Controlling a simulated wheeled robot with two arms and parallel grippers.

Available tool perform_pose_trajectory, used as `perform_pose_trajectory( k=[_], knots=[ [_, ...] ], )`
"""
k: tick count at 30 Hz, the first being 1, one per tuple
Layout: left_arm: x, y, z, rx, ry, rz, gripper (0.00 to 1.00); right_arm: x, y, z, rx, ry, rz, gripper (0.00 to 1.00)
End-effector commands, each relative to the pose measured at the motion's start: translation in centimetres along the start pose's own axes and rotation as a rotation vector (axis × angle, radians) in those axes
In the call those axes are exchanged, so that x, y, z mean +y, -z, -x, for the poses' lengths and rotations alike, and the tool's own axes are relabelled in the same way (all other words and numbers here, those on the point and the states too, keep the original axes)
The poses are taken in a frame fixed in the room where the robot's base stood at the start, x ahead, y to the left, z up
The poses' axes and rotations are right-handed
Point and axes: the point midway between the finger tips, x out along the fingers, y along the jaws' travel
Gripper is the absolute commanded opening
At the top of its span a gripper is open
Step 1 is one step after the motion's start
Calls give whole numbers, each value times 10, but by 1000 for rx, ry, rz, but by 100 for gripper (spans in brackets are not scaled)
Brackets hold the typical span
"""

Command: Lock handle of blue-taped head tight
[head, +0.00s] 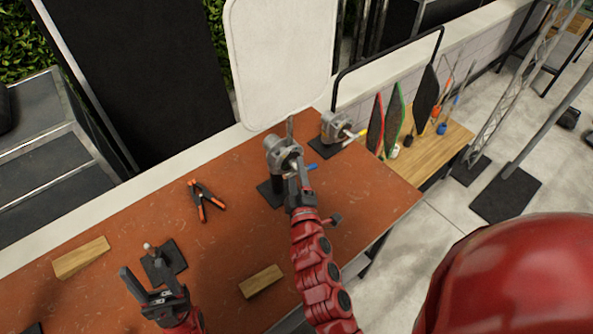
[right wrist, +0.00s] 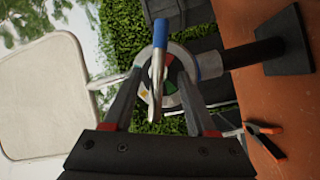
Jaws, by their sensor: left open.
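The blue-taped head (head: 284,153) is a grey metal clamp head on a short dark post and black base at the table's back. Its silver handle with a blue-taped end (head: 312,168) points right; in the right wrist view the handle (right wrist: 157,75) runs upright. My right gripper (head: 298,188) is at the head's front. Its fingers (right wrist: 158,92) stand apart on either side of the handle, with gaps visible. Whether a fingertip touches the head's round face is unclear. My left gripper (head: 150,285) is open and empty at the front left, away from the head.
A second grey head (head: 336,126) with a yellow-taped handle stands behind right. An orange-black spring clamp (head: 205,200), wooden wedges (head: 82,258) (head: 261,281) and a small post on a black base (head: 166,262) are on the table (head: 225,250). A white board (head: 278,60) stands behind.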

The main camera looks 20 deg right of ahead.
Motion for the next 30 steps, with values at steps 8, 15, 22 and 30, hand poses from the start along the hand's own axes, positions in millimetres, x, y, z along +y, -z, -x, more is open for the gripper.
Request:
perform_pose_trajectory(
  k=[8,15,22,30],
  knots=[
    [0,0,0,0,0,0,54,0,0,0,0,1,-1,5],
    [0,0,0,0,0,0,54,-1,0,0,-1,2,-2,0],
    [0,0,2,0,0,0,54,0,0,0,-9,22,-42,0],
    [0,0,2,0,0,0,54,2,1,0,-43,103,-187,0]
  ],
)
